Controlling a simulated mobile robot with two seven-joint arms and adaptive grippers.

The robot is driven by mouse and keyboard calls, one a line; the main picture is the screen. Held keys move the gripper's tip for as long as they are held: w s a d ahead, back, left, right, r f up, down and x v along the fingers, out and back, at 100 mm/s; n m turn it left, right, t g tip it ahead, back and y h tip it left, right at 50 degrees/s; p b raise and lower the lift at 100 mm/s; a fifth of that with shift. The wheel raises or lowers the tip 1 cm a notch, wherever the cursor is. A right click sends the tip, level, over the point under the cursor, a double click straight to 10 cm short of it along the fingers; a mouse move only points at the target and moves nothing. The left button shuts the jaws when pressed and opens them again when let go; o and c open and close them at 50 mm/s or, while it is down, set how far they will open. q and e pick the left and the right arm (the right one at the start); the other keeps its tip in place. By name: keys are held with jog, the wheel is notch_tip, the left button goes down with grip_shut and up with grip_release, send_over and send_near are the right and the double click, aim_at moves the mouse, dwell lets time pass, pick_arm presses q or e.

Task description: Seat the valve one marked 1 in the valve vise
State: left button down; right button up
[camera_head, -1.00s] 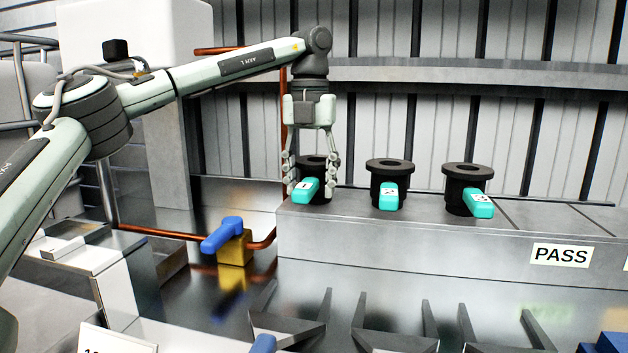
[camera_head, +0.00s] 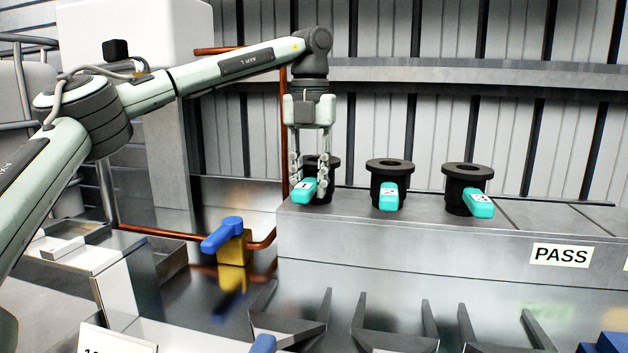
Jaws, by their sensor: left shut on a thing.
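Valve one (camera_head: 305,190) is a black flanged body with a teal handle marked 1. It stands at the left end of a grey metal ledge. My left gripper (camera_head: 309,180) points straight down over it and is shut on it, with the fingers on either side of the body. The valve's base appears to be on the ledge, partly hidden by the fingers and handle. My right gripper is not in view. I cannot pick out the valve vise for certain.
Two like valves, marked 2 (camera_head: 389,184) and seemingly 3 (camera_head: 467,189), stand to the right on the ledge (camera_head: 420,240). A PASS label (camera_head: 561,255) is on its front. A brass block with a blue lever (camera_head: 229,240) sits lower left. Dark pronged brackets (camera_head: 390,325) line the front.

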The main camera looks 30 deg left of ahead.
aim_at(310, 179)
pick_arm(q)
jog(key=shift+r, duration=0.15)
jog(key=shift+r, duration=3.65)
jog(key=c, duration=1.8)
grip_release()
jog(key=shift+c, duration=0.2)
grip_shut()
jog(key=shift+s+f, duration=0.1)
